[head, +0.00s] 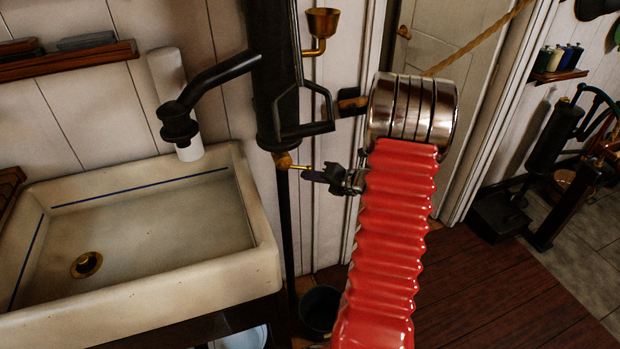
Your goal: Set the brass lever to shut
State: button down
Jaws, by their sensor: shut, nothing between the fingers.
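The brass lever (297,167) is a short, thin arm on a brass cock (282,160) low on the black hand pump (274,80). It points right, about level, towards my gripper. My gripper (305,175) is black and shut, with nothing held. It reaches left from the end of my red-sleeved arm, and its fingertips are at or just below the lever's outer end. I cannot tell whether they touch it. The gripper is small in this view, and no mark for shut is visible on the cock.
A pale sink (150,215) stands left, under the pump's black spout (215,82). A brass cup (322,22) sits high on the pump, and a black bracket (308,128) juts out above my gripper. A dark bucket (319,308) stands below. Wooden floor (500,290) is open at right.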

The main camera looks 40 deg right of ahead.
jog(key=r+n, duration=0.1)
jog(key=r+g+h, duration=0.1)
jog(key=r, duration=0.1)
jog(key=shift+s+d+n+h, duration=0.15)
jog(key=shift+d+n+h, duration=0.15)
jog(key=shift+d+n, duration=0.1)
send_near(306, 168)
jog(key=s+a, duration=0.1)
jog(key=s+a+f, duration=0.1)
jog(key=s, duration=0.1)
jog(key=shift+s+a, duration=0.1)
jog(key=shift+a, duration=0.1)
dwell(0.8)
dwell(0.6)
